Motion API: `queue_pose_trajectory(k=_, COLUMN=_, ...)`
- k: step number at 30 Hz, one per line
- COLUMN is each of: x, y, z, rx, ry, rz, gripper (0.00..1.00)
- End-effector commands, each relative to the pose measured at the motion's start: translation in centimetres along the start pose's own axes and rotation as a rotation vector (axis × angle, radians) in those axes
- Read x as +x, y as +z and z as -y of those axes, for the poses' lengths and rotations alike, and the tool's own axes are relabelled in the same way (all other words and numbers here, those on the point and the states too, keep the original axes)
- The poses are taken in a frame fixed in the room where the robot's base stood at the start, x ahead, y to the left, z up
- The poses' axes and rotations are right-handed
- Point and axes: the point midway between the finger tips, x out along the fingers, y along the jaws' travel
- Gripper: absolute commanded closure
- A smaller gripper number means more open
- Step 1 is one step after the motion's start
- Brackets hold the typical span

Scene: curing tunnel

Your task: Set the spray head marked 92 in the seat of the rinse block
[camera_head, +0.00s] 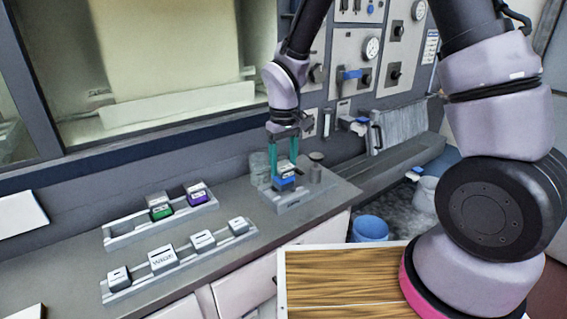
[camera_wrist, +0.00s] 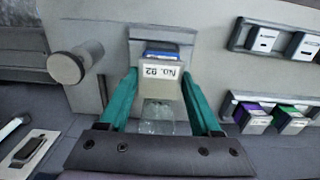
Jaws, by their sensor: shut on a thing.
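The spray head marked 92 (camera_wrist: 162,72), blue with a pale label reading "No. 92", is between the teal fingers of my gripper (camera_wrist: 165,90). In the head view, the blue spray head (camera_head: 284,183) is low at the rinse block, below my gripper (camera_head: 285,165). My gripper is shut on it. The rinse block (camera_head: 311,199) is a grey block with an upright round knob (camera_head: 316,158); the block also shows in the wrist view (camera_wrist: 87,91). The spray head and fingers hide the seat, so I cannot tell whether the head is fully down in it.
A rack (camera_head: 124,240) holds a green (camera_head: 160,211) and a purple spray head (camera_head: 196,193). A nearer rack (camera_head: 188,262) holds several grey-white ones. A clear glass-like thing (camera_head: 260,166) stands behind the block. A wall panel (camera_head: 345,75) rises behind; the counter's left is mostly clear.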

Motion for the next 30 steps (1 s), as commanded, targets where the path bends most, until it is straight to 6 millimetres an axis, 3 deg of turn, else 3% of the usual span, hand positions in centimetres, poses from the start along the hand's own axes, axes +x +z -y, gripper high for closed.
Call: queue_pose_trajectory(k=30, x=0.51, y=0.08, z=0.0, rx=0.0, ry=0.0, rz=0.0, gripper=1.0)
